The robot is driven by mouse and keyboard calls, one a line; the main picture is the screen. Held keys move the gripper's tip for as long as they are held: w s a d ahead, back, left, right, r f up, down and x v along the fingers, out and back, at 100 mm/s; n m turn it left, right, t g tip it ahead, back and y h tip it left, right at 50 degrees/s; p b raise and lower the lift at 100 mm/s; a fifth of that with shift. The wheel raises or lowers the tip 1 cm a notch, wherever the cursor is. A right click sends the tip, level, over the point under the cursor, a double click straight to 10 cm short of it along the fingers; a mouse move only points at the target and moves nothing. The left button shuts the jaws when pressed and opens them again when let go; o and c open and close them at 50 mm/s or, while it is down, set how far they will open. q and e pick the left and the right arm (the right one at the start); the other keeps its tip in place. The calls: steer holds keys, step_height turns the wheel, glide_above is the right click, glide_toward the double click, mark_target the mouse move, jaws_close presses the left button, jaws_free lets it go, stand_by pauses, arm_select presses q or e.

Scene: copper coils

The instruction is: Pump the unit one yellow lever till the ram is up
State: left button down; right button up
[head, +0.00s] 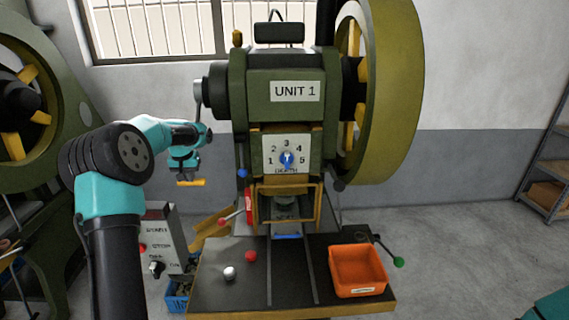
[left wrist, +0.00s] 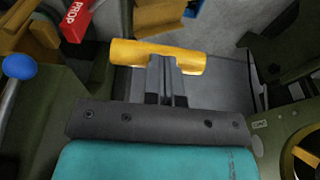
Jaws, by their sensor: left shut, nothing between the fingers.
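Unit one is the green press (head: 290,68) with the "UNIT 1" plate in the head view. A short yellow bar (head: 191,183), apparently the lever's grip, shows left of the press. In the left wrist view the yellow bar (left wrist: 130,51) lies across the fingertips. My left gripper (head: 188,174) is above the bar; its fingers (left wrist: 167,72) are shut with nothing between them and overlap the bar. I cannot tell whether they touch it. The ram area (head: 287,198) is behind a yellow frame, so its height is unclear. My right gripper is out of view.
A red prop (head: 249,206) and a blue-knobbed rod (head: 243,173) are close to the press's left side. A control box (head: 162,241) stands below my left arm. An orange bin (head: 358,270) and red and white knobs are on the press table (head: 213,292).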

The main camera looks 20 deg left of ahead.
arm_select(q)
steer(key=shift+r, duration=0.1)
steer(key=shift+s+d+r, duration=0.25)
steer(key=shift+s+r, duration=0.2)
steer(key=shift+r, duration=0.35)
steer(key=shift+s+d+r, duration=0.2)
steer(key=shift+s+r, duration=0.25)
steer(key=shift+r, duration=0.3)
steer(key=shift+s+d+r, duration=0.25)
steer(key=shift+s+r, duration=0.2)
steer(key=shift+r, duration=0.35)
step_height(320, 180, up, 6)
steer(key=s+d, duration=0.1)
steer(key=s, duration=0.1)
steer(key=shift+r, duration=0.2)
steer(key=shift+d, duration=0.1)
steer(key=shift+f, duration=0.6)
